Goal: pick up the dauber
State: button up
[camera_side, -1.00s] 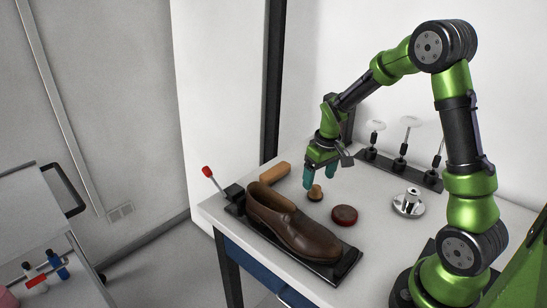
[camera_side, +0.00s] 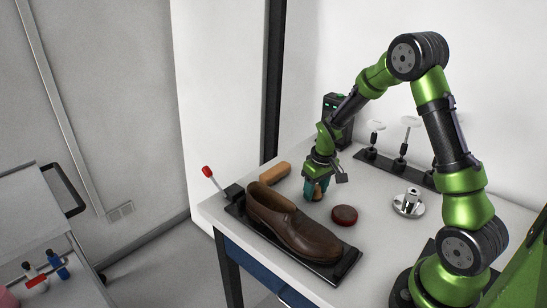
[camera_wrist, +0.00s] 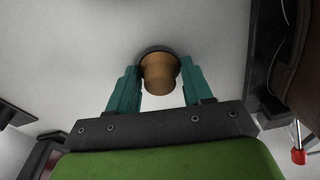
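The dauber (camera_side: 318,196) stands upright on the table behind the brown shoe, partly hidden by my fingers in the side view. In the wrist view the dauber (camera_wrist: 159,74) shows a round wooden handle over a dark, wider base. My gripper (camera_side: 315,192) is lowered over it, pointing down. In the wrist view the teal fingers of my gripper (camera_wrist: 162,80) stand on either side of the handle. They look open, with a visible gap on the right; I cannot tell whether the left finger touches the handle.
The brown shoe (camera_side: 292,226) lies on a black stand in front. A wooden brush (camera_side: 275,173) is left of my gripper, and a round dark-red tin (camera_side: 344,215) is to its right. A metal fixture (camera_side: 408,204) and a black rack (camera_side: 397,170) stand farther right and back.

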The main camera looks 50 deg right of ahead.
jog(key=c, duration=0.4)
jog(key=shift+r, duration=0.1)
jog(key=shift+r, duration=0.55)
notch_tip(320, 180, up, 2)
jog(key=shift+r, duration=0.25)
jog(key=s+a, duration=0.1)
jog(key=s, duration=0.4)
jog(key=s+a, duration=0.2)
jog(key=s, duration=0.3)
jog(key=s+a+r, duration=0.1)
jog(key=s+a, duration=0.1)
jog(key=s, duration=0.3)
jog(key=shift+s+a+r, duration=0.1)
jog(key=shift+a, duration=0.05)
jog(key=o, duration=0.4)
jog(key=shift+c, duration=1.4)
